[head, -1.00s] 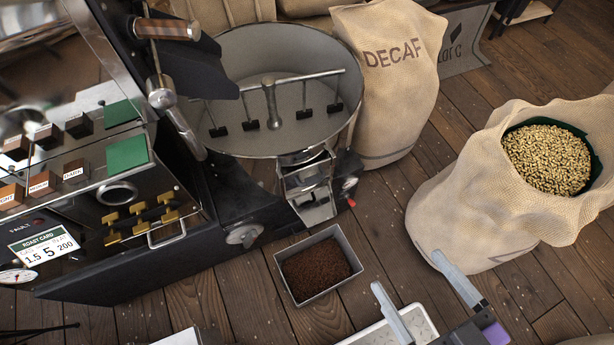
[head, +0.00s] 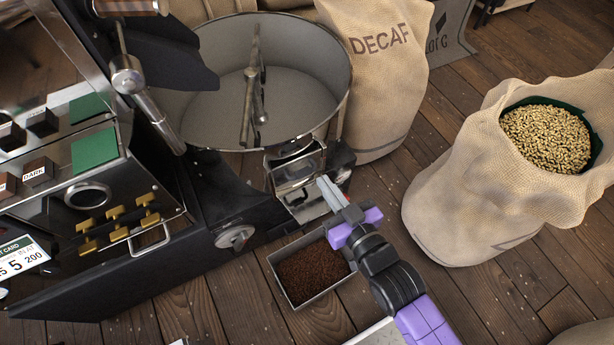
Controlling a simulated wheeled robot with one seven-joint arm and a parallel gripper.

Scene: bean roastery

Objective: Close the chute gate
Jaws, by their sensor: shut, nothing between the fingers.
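The chute (head: 296,172) is a metal box on the front of the round cooling tray, in the head view. A bright metal flap (head: 306,199) hangs at its lower front; I cannot tell whether the gate stands fully open or partly shut. My gripper (head: 325,186) is shut and empty. Its fingertips are at the lower right side of the chute, close to the flap; I cannot tell whether they touch it. The gripper hides part of the chute's lower right side.
A metal bin (head: 277,265) of dark ground-looking material stands on the floor under the chute. The cooling tray (head: 330,75) with its stirrer is above. A decaf sack (head: 390,95) stands behind, and an open sack of pale beans (head: 470,190) to the right. Floor between is clear.

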